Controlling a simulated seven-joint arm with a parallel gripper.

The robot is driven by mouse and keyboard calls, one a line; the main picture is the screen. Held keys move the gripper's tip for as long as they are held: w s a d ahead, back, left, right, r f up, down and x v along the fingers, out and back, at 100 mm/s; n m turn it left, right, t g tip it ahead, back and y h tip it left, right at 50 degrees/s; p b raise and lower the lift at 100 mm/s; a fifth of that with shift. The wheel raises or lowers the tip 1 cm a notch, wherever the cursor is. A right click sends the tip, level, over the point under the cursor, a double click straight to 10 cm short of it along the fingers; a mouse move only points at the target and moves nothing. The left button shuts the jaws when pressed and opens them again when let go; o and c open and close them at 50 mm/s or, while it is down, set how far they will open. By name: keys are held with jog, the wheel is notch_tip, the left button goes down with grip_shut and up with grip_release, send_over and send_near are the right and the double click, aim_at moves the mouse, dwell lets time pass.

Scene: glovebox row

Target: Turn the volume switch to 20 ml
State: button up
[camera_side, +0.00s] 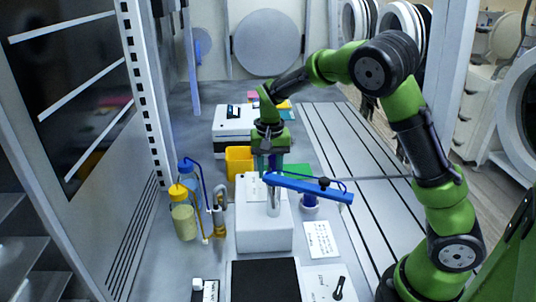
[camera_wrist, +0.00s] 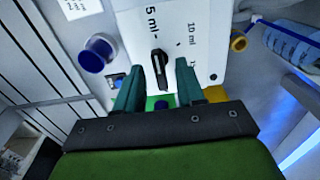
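The volume switch (camera_wrist: 160,68) is a small black knob on a white panel (camera_wrist: 205,20) in the wrist view. Labels reading 5 ml and 10 ml are beside it; another marking near my right finger is partly hidden. I see no 20 ml label. My gripper (camera_wrist: 158,80) is open, with one teal finger on each side of the knob and gaps visible between them. In the side view my gripper (camera_side: 268,165) is over the white box (camera_side: 265,236), behind the blue bar (camera_side: 310,188). The knob cannot be made out there.
Bottles with blue and yellow caps (camera_side: 184,220) stand left of the box. A yellow container (camera_side: 239,160) and a white device (camera_side: 235,120) are behind it. A black plate (camera_side: 265,282) lies in front, and a labelled card (camera_side: 320,240) lies to the right.

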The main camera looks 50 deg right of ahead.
grip_shut()
jog(key=shift+m, duration=0.4)
jog(key=m, duration=0.3)
jog(key=shift+r+m, duration=0.1)
jog(key=shift+m, duration=2.4)
grip_release()
notch_tip(320, 180, up, 17)
